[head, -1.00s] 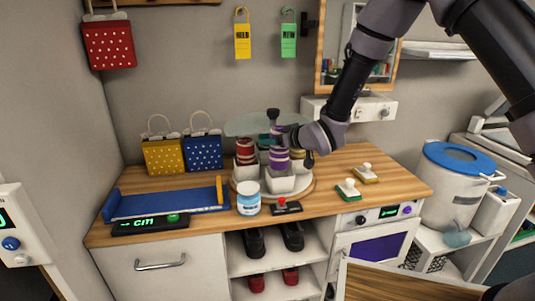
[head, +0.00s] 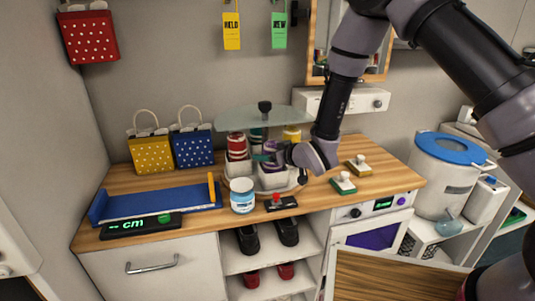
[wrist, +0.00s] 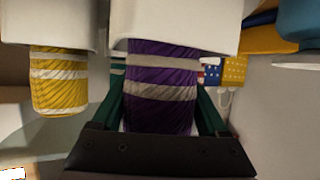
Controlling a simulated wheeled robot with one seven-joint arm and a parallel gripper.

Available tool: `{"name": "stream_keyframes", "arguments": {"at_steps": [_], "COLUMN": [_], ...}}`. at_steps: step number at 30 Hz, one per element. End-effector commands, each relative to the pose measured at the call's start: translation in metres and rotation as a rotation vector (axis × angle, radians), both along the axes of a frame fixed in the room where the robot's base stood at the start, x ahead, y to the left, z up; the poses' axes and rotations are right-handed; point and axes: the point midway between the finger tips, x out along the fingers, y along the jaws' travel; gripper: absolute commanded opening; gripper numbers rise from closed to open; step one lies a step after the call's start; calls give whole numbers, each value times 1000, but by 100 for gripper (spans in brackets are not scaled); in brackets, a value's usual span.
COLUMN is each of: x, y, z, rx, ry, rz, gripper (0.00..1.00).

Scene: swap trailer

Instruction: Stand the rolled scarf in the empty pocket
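The rolled scarf (head: 270,147) is purple with grey stripes and stands upright. Its lower end is hidden behind the white wall of a front pocket (head: 273,181) on the round carousel; it also shows in the wrist view (wrist: 158,110), going in behind the pocket wall (wrist: 180,30). My gripper (head: 268,157) reaches in from the right, and its green fingers lie against both sides of the scarf in the wrist view (wrist: 158,100). A red rolled scarf (head: 237,147) and a yellow one (head: 292,135) stand in neighbouring pockets.
A clear round cover (head: 250,119) with a dark knob sits above the carousel. A white-blue jar (head: 242,195) and a red-button box (head: 281,203) stand close in front. A blue tray (head: 160,201) lies left; two stamps (head: 343,183) lie right.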

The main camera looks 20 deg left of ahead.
Motion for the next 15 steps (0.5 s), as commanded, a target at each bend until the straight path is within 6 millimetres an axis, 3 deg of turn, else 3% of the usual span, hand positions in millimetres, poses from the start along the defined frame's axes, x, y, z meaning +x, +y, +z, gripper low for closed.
{"name": "stream_keyframes", "arguments": {"at_steps": [1, 2, 11, 15], "x": [0, 0, 0, -9], "y": [0, 0, 0, -15], "z": [0, 0, 4, 10], "rx": [0, 0, 0, 0], "ry": [0, 0, -1, 1], "rz": [0, 0, 0, -3], "gripper": [92, 100, 100, 100]}}
